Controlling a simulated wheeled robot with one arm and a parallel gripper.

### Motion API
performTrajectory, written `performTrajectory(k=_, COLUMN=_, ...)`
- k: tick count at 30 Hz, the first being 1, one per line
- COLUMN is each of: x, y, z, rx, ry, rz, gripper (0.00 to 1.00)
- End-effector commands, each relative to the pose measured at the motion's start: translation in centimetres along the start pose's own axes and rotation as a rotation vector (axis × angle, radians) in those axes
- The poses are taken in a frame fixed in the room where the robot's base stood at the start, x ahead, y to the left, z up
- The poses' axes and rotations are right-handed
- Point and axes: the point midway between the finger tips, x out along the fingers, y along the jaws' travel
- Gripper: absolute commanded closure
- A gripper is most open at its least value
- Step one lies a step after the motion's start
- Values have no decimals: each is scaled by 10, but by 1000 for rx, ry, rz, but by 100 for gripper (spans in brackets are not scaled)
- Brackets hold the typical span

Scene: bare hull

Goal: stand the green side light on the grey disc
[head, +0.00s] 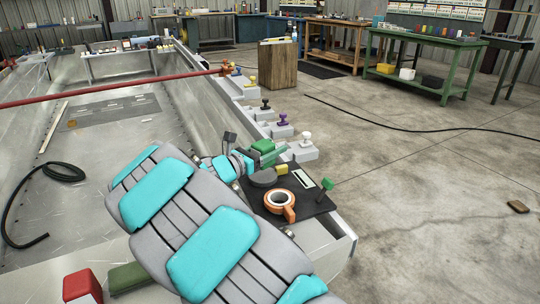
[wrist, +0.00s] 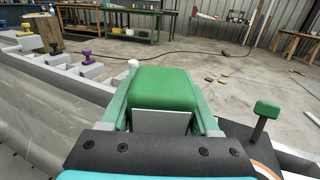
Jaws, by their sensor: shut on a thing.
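The green side light (wrist: 165,88) is a rounded green block with a pale grey face below it. My gripper (wrist: 166,115) is shut on it, one pale green finger on each side. In the head view the light (head: 262,145) and my gripper (head: 270,155) are partly hidden behind my arm. The dark grey disc (head: 263,178) lies on a black mat (head: 322,204), its top bare. The light is held beyond the disc in the head view, apart from it. The disc is not visible in the wrist view.
On the mat are a yellow block (head: 282,169), an orange ring (head: 280,205), a pale strip (head: 303,179) and a green-topped post (head: 327,184). Several knobbed blocks (head: 283,131) line the hull edge beyond. A red block (head: 82,286) and green block (head: 128,278) lie nearer.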

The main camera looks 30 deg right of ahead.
Motion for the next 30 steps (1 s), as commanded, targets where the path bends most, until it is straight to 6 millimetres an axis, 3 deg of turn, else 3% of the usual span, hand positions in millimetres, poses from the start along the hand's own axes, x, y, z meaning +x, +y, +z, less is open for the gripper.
performTrajectory(k=7, x=6, y=9, z=-2, rx=-2, ry=-2, rz=-4, gripper=100)
performTrajectory(k=14, x=6, y=9, z=-35, rx=-4, ry=-1, rz=-3, gripper=100)
performTrajectory(k=26, x=5, y=9, z=-39, rx=0, ry=-3, rz=-2, gripper=100)
performTrajectory(k=27, x=5, y=9, z=-39, rx=0, ry=-3, rz=-2, gripper=36)
performTrajectory(k=30, x=5, y=9, z=-39, rx=0, ry=-2, rz=-2, gripper=24)
